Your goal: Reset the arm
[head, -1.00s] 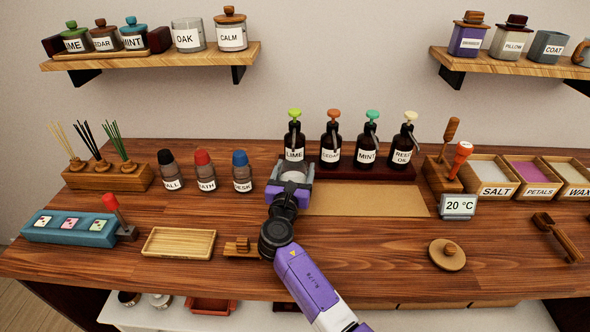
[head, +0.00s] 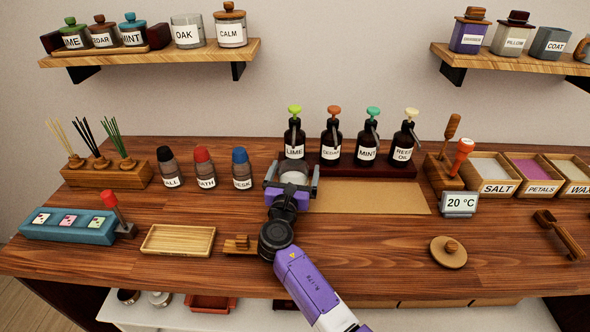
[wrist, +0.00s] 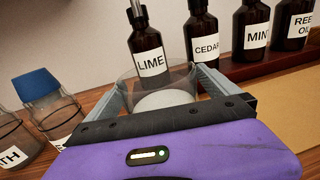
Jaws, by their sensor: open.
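My gripper (head: 292,174) is low over the counter, just in front of the lime dropper bottle (head: 294,136). Its two fingers are spread apart. A clear glass vessel with something white in it (wrist: 165,98) stands between the fingers in the wrist view. Small gaps seem to show beside the glass, but I cannot tell whether a finger touches it. The gripper body hides the vessel's lower part. The lime bottle also shows directly behind the vessel in the wrist view (wrist: 147,55).
A shaker with a blue cap (head: 241,170) stands left of the gripper. A tan mat (head: 368,200) lies clear at right. A wooden tray (head: 178,240) sits front left.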

